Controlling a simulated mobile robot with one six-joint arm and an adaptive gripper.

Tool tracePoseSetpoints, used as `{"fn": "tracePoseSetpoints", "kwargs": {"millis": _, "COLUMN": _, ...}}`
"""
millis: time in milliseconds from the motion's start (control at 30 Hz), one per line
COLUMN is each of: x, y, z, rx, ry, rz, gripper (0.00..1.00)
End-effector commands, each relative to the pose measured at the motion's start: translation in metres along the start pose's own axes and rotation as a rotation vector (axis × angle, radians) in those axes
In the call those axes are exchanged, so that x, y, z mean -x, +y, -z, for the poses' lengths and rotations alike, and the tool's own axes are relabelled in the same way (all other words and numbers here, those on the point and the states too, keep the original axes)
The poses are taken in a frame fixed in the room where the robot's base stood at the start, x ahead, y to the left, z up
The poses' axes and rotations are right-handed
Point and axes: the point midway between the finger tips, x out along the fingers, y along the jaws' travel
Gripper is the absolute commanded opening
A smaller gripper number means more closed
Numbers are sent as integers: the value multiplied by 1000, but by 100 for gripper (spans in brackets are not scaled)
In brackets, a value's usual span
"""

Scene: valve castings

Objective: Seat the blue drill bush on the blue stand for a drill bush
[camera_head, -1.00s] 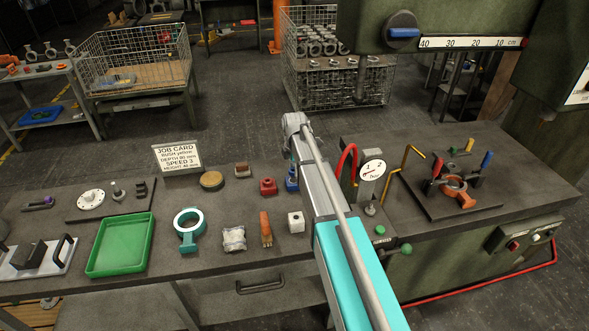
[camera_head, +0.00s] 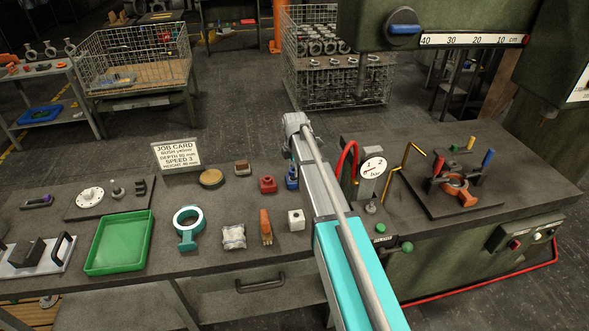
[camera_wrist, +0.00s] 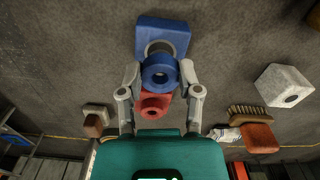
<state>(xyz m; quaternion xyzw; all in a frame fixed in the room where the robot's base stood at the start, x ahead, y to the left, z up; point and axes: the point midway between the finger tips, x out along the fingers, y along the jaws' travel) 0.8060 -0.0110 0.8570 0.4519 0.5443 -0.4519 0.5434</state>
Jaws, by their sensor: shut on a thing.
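The blue drill bush (camera_wrist: 147,73), a ring with a dark bore, is held between the two fingertips of my gripper (camera_wrist: 159,75) in the wrist view. My gripper is shut on it. The blue stand (camera_wrist: 174,25), a square block with a grey round part, lies just beyond the bush. The bush overlaps the stand's near edge in this view; I cannot tell whether they touch. In the head view blue parts (camera_head: 291,181) show at the edge of my arm, which hides the gripper and much of the stand.
A red block (camera_wrist: 153,113) with a round opening is close below the bush in the wrist view, between the fingers; it also stands beside the blue parts in the head view (camera_head: 268,185). A white cube (camera_head: 296,220) and a brush (camera_head: 265,226) are nearer the table's front.

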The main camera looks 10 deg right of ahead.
Motion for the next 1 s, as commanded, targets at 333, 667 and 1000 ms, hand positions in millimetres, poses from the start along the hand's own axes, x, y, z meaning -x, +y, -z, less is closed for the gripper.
{"fn": "tracePoseSetpoints", "kwargs": {"millis": 333, "x": -9, "y": 0, "z": 0, "rx": 0, "ry": 0, "rz": 0, "gripper": 0}}
{"fn": "tracePoseSetpoints", "kwargs": {"millis": 667, "x": -18, "y": 0, "z": 0, "rx": 0, "ry": 0, "rz": 0, "gripper": 0}}
{"fn": "tracePoseSetpoints", "kwargs": {"millis": 1000, "x": -23, "y": 0, "z": 0, "rx": 0, "ry": 0, "rz": 0, "gripper": 54}}
